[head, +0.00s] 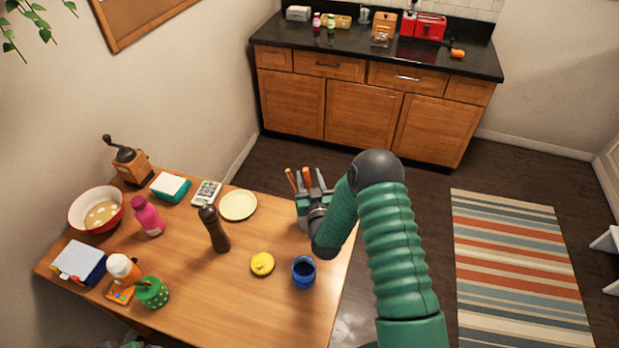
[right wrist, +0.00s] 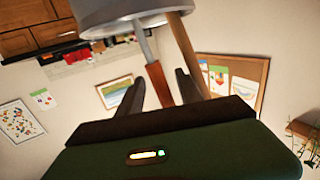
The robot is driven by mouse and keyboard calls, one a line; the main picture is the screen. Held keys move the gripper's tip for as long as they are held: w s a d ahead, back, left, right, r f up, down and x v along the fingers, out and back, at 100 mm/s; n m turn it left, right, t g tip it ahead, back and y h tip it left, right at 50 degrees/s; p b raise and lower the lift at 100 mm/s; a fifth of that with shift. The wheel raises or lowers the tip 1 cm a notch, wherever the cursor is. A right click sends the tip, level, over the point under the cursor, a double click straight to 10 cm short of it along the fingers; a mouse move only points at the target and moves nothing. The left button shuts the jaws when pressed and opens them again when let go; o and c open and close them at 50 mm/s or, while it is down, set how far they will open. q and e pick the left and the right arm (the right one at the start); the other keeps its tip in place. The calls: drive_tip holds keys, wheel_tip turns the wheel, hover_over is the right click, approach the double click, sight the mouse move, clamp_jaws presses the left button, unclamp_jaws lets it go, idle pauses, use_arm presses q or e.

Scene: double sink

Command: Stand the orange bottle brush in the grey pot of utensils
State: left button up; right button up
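My right gripper (head: 311,190) is at the far right of the table in the head view. In the right wrist view, which looks upside down, its two dark fingers (right wrist: 159,85) stand apart. An orange-brown handle (right wrist: 158,82) on a grey shaft shows between them, with gaps on both sides. A grey pot (right wrist: 125,12) shows at the top edge; the shaft and a wooden stick (right wrist: 184,52) come out of it. Several handle tops (head: 291,178) show beside the gripper in the head view; the pot is hidden there. I cannot tell for certain which handle is the bottle brush. My left gripper is not in view.
A blue cup (head: 303,272), yellow lid-like thing (head: 262,264), pepper mill (head: 214,228) and cream plate (head: 238,205) stand near my right arm. A pink bottle (head: 147,216), red-rimmed bowl (head: 97,209) and green dotted cup (head: 152,292) are further left. The table's right edge is close.

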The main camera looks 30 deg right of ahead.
drive_tip(key=shift+f, duration=0.1)
drive_tip(key=shift+s+a, duration=0.15)
drive_tip(key=shift+s, duration=0.3)
drive_tip(key=b+v, duration=0.2)
drive_tip(key=v, duration=1.3)
drive_tip(key=shift+s+a, duration=0.2)
drive_tip(key=shift+s, duration=0.15)
drive_tip(key=shift+w, duration=0.1)
